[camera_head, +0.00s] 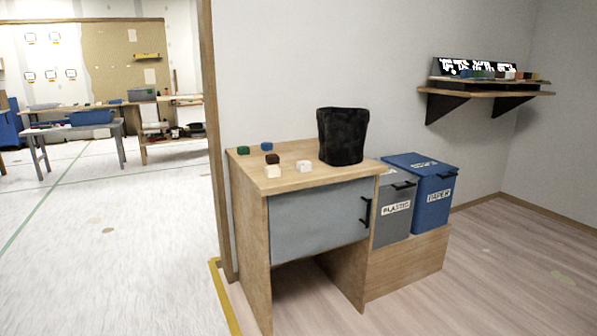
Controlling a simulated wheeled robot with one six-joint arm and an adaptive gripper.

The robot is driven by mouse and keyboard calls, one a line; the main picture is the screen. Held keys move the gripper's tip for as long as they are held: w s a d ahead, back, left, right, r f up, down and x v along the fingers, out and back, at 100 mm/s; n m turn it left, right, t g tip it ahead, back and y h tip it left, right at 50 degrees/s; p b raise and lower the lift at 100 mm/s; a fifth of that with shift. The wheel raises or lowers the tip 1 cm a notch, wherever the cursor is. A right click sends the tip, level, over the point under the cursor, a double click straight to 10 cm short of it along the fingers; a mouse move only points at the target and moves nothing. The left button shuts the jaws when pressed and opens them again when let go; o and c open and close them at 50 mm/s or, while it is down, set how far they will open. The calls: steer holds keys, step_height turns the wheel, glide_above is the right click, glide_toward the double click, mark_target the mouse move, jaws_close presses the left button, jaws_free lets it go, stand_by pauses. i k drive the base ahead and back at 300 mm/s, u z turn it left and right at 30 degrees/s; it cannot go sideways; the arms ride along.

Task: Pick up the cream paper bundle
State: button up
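Several small blocks that look like bundles lie on a wooden desk (320,178). Two are pale: a cream block (272,171) near the front left edge and a whitish block (304,166) to its right. Which of the two is the cream paper bundle I cannot tell at this size. A dark brown block (272,158) sits just behind the left pale one. A green block (243,150) and a blue block (266,146) lie farther back. My gripper is not in view.
A black bin (343,136) stands on the desk, right of the blocks. A grey bin (394,207) marked plastic and a blue bin (433,192) stand right of the desk. A wall shelf (485,92) holds more blocks. Wooden floor lies open at right.

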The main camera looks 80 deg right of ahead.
mark_target(272, 170)
steer(key=z, duration=1.05)
steer(key=i, duration=0.85)
steer(key=z, duration=0.85)
